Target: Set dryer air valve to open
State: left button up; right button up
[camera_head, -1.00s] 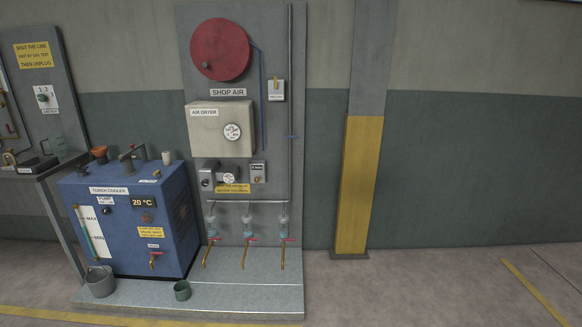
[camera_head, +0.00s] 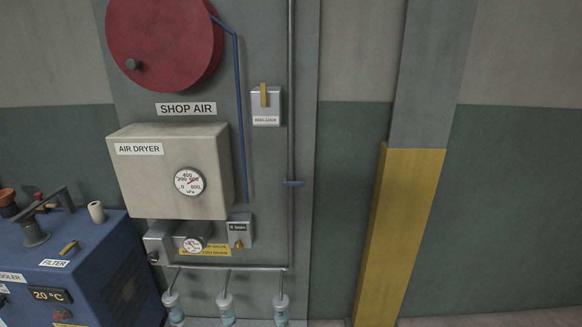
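The beige air dryer box (camera_head: 158,188) is on the grey wall panel, with a round pressure gauge (camera_head: 189,182) on its front. Below it is a grey block with a second, smaller gauge (camera_head: 193,245) and a yellow label that partly reads "valve". To its right is a small grey box with a brass-coloured knob (camera_head: 239,243); its label is too small to read surely. I cannot tell which of these is the dryer air valve. Neither gripper is in view.
A red reel (camera_head: 165,40) with a blue hose hangs above. A reel lock box (camera_head: 266,108) is right of it. Several clear bowls hang from the lower pipe (camera_head: 240,267). The blue torch cooler (camera_head: 95,270) stands at lower left, a yellow-based column (camera_head: 405,220) at right.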

aim_at(285, 183)
jog(key=i, duration=0.5)
jog(key=z, duration=0.05)
jog(key=k, duration=0.5)
jog(key=u, duration=2.1)
jog(key=i, duration=1.2)
jog(key=z, duration=1.95)
